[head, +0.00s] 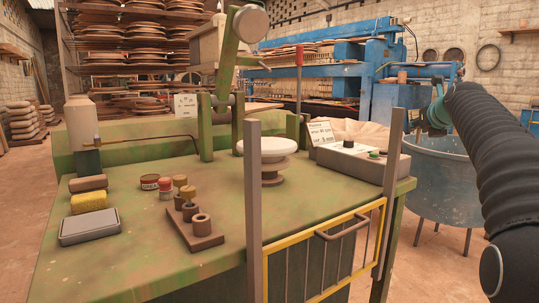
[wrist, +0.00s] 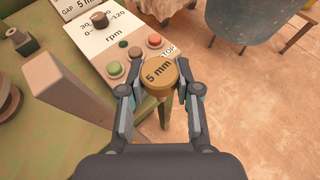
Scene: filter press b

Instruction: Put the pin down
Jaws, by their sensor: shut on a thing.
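The pin (wrist: 157,74) has a round brass-coloured head marked "5 mm". In the wrist view it sits between the two fingers of my gripper (wrist: 159,84), which is shut on it. The head hides the pin's lower part. In the head view my gripper (head: 437,113) is at the right, beyond the right guard post, and the pin cannot be made out clearly. On the green bench a brown rack (head: 207,243) has several round sockets in a row. The front socket (head: 201,221) is open and empty.
Grey upright posts (head: 254,210) and a yellow barred guard (head: 335,236) stand at the bench's front edge. A control box (head: 362,163) is at the bench's right. A white wheel head (head: 267,146) is mid-bench. A sponge (head: 89,202) and grey box (head: 90,226) lie left.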

